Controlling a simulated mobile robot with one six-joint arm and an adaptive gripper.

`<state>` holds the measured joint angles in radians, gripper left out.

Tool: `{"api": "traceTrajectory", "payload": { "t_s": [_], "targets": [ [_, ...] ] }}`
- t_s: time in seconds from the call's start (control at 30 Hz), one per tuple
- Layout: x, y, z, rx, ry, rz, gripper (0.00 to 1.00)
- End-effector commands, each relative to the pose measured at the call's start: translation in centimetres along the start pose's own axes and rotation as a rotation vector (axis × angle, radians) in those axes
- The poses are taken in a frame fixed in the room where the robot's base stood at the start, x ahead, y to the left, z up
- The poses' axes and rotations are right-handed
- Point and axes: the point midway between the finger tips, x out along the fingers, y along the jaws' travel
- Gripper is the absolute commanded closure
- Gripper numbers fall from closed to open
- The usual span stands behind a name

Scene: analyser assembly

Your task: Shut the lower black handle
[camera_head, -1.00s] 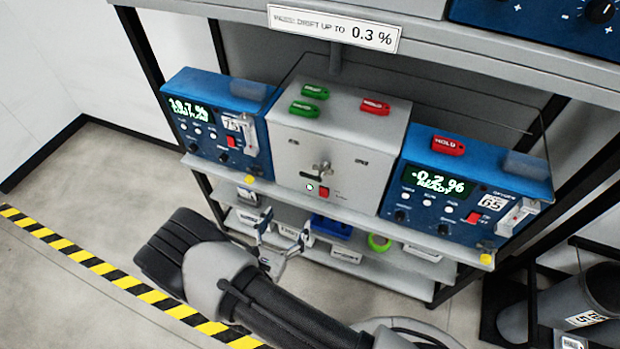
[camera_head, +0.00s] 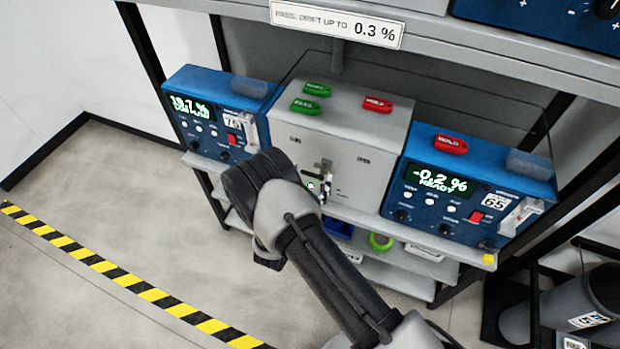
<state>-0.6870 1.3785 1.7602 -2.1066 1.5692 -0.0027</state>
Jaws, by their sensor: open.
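The grey box (camera_head: 355,130) stands on the shelf between two blue analysers. A metal latch or knob (camera_head: 325,166) is on its front face. The lower black handle cannot be made out; my wrist and gripper cover the lower middle of that face. My gripper (camera_head: 320,188) is right in front of the box, just below the metal latch. It is open and mostly hidden by my own wrist, and I cannot tell whether it touches the box.
The left blue analyser (camera_head: 205,125) and the right blue analyser (camera_head: 465,190) flank the box closely. Green tags (camera_head: 305,106) and a red tag (camera_head: 377,105) lie on the box. A green ring (camera_head: 381,242) is on the lower shelf. The floor in front is clear.

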Motion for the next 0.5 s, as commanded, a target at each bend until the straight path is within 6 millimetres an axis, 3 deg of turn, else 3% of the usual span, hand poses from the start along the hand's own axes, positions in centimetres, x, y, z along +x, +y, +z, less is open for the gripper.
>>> {"api": "traceTrajectory", "payload": {
  "t_s": [0.17,0.5],
  "targets": [
    [-0.02,0.02,0.02,0.000,0.000,0.000,0.20],
    [-0.05,0.01,0.01,0.000,0.000,0.000,0.43]
  ]
}}
